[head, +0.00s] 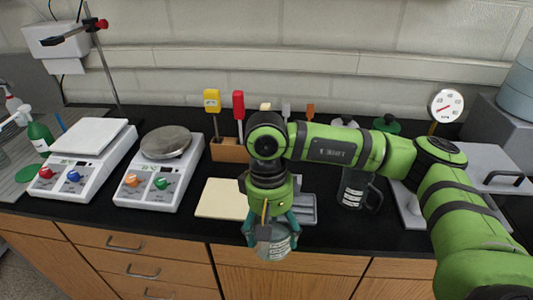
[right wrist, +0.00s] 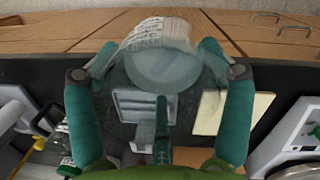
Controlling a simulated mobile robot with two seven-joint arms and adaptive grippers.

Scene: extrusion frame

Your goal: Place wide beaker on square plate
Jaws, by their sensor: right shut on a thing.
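My right gripper (head: 270,232) is shut on the wide beaker (head: 273,246), a clear glass vessel with white markings, over the counter's front edge. In the right wrist view the beaker (right wrist: 160,62) sits between the two teal fingers. The square plate (head: 90,136) is the white square top of the leftmost hot plate unit, well to the left of the gripper. Nothing stands on it. My left gripper is not in view.
A second unit with a round grey plate (head: 166,142) stands between the square plate and my gripper. A cream pad (head: 222,198) and a grey tray (head: 307,208) lie behind the beaker. A dark-looking glass jug (head: 353,188) stands right. A stand rod (head: 104,65) rises behind the square plate.

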